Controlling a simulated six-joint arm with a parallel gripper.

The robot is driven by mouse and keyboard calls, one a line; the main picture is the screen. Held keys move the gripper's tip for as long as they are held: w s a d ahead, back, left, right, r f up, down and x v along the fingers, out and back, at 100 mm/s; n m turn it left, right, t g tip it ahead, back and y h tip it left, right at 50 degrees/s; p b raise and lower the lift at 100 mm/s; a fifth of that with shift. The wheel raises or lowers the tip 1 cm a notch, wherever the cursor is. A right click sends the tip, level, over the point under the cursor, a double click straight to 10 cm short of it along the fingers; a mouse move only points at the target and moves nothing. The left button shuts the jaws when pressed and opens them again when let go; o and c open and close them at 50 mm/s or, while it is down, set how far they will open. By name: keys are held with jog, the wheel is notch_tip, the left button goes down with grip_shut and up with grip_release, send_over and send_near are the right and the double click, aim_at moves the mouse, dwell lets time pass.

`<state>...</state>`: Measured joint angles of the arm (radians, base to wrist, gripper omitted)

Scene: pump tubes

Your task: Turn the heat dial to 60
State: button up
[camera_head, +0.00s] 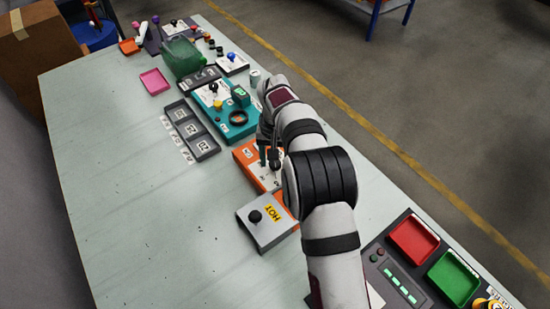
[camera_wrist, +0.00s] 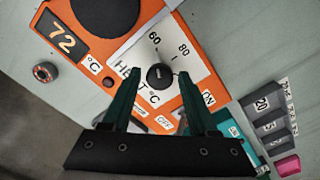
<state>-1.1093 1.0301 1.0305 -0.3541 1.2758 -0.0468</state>
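The orange heat unit (camera_head: 246,157) sits mid-table in the head view, partly hidden by my arm. The wrist view shows its orange face (camera_wrist: 202,66), a display (camera_wrist: 62,38) reading 72, and a black heat dial (camera_wrist: 160,77) on a white scale. The marks 60 (camera_wrist: 154,38) and 80 (camera_wrist: 184,49) show above the dial. I cannot tell exactly where the dial points. My gripper (camera_wrist: 159,74) is open, with one teal finger on each side of the dial in the picture. It also shows in the head view (camera_head: 269,163). I cannot tell whether the fingers touch the dial.
A grey box marked HOT (camera_head: 268,222), with a black knob, stands close in front of the unit. A teal unit (camera_head: 222,115) is behind it, and a grey tray (camera_head: 192,130) lies to the left. The table's left side is clear.

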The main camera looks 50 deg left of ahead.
aim_at(275, 163)
jog(key=shift+o, duration=0.6)
jog(key=shift+r, duration=0.1)
notch_tip(275, 163, up, 16)
jog(key=shift+f, duration=0.2)
